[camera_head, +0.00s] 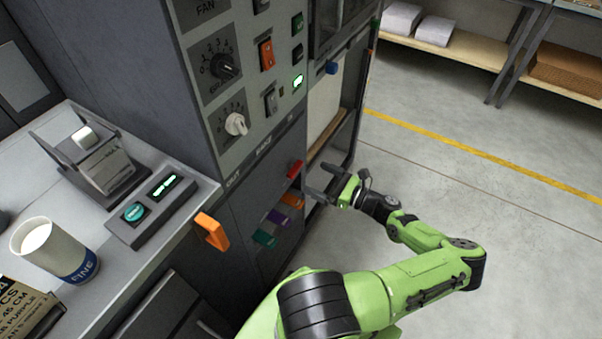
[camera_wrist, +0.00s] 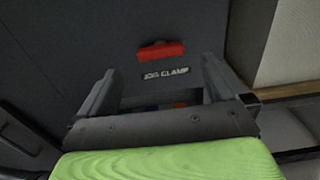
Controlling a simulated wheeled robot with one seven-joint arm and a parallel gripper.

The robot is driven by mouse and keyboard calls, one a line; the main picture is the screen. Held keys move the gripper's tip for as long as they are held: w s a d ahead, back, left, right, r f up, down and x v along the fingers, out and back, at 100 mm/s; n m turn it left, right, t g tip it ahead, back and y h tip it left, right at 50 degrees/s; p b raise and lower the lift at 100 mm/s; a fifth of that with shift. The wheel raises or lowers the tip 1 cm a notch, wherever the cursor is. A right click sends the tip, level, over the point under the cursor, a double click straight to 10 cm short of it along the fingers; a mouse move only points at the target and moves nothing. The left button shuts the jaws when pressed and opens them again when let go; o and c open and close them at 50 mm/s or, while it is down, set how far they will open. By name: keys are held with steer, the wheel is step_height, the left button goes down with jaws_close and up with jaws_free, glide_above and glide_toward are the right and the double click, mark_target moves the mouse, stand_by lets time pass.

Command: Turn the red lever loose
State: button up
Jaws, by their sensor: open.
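The red lever (camera_head: 295,169) sticks out from the dark front of the cabinet, below the control panel. In the wrist view the red lever (camera_wrist: 160,51) lies level, just above a label reading "JOG CLAMP", beyond and between my fingers. My gripper (camera_head: 318,182) is open and empty, just right of the lever and apart from it. In the wrist view its two fingers (camera_wrist: 157,88) stand wide apart on either side of the label.
Below the red lever are orange (camera_head: 292,200), purple (camera_head: 277,217) and green (camera_head: 263,238) handles. An orange handle (camera_head: 212,231) juts from the counter edge. A paper cup (camera_head: 50,250) stands on the counter. The floor to the right is clear.

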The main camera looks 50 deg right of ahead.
mark_target(298, 171)
steer(key=w, duration=0.4)
steer(key=w+b, duration=0.1)
steer(key=w, duration=0.1)
steer(key=shift+w+a, duration=0.25)
steer(key=shift+a, duration=0.1)
steer(key=c, duration=1)
steer(key=shift+n, duration=0.4)
steer(key=n, duration=0.3)
steer(key=shift+f+n, duration=0.1)
steer(key=shift+n, duration=0.3)
steer(key=n, duration=0.4)
steer(key=shift+a+n, duration=0.15)
steer(key=shift+n, duration=0.15)
steer(key=n+b, duration=0.1)
steer(key=n, duration=0.3)
steer(key=shift+f, duration=0.15)
steer(key=n+b, duration=0.1)
steer(key=n, duration=0.3)
steer(key=shift+s+n, duration=0.1)
steer(key=shift+n, duration=0.2)
